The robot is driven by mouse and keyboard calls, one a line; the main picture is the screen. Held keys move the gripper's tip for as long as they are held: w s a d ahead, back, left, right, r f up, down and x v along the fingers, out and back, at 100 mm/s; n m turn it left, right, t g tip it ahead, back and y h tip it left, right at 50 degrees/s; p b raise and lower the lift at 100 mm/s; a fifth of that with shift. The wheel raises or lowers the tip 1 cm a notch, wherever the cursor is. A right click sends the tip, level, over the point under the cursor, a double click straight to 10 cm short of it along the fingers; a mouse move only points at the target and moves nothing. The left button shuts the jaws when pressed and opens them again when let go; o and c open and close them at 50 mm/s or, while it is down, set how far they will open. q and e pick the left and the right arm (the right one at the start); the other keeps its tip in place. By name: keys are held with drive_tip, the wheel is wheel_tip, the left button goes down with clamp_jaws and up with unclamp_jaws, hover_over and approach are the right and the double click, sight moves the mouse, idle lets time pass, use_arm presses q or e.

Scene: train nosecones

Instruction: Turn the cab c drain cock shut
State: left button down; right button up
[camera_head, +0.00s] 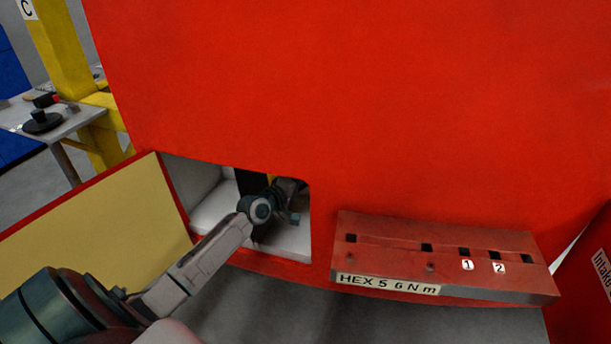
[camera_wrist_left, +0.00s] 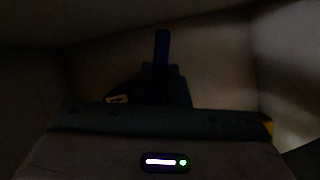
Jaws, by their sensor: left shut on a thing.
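My left arm reaches into a white-lined recess in the red cab front, and my left gripper (camera_head: 290,204) is inside it, partly hidden by my own wrist. In the left wrist view, which is very dark, my left gripper (camera_wrist_left: 160,85) points at a narrow upright dark-blue bar (camera_wrist_left: 162,46), which looks like the drain cock's handle. The gripper is shut on it. The cock's body and the handle's exact angle cannot be made out. My right gripper is not in view.
The recess's open flap (camera_head: 95,220), yellowish inside with a red edge, hangs at the left. A red block with square holes (camera_head: 445,256), labelled HEX 5 6 N m, juts out at the right. A grey table (camera_head: 75,122) and yellow post (camera_head: 62,50) stand behind left.

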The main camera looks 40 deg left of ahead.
use_arm(q)
drive_tip(key=shift+s+a+f+m+g+y+p, duration=0.15)
drive_tip(key=shift+a+f+m+g+y+p, duration=0.65)
drive_tip(key=shift+m+p, duration=1.1)
drive_tip(key=shift+s+a+f+m+g+y+p, duration=0.25)
drive_tip(key=shift+a+m+g+y+p, duration=0.25)
drive_tip(key=shift+m+y+p, duration=1)
drive_tip(key=shift+s+a+f+m+g+y+p, duration=0.1)
drive_tip(key=shift+a+f+m+g+y+p, duration=0.55)
drive_tip(key=shift+m+p, duration=1.7)
drive_tip(key=shift+a+r+n+p, duration=0.1)
drive_tip(key=shift+a+n+p, duration=0.05)
drive_tip(key=shift+n+p, duration=0.3)
drive_tip(key=c, duration=1.4)
unclamp_jaws()
drive_tip(key=shift+s, duration=0.1)
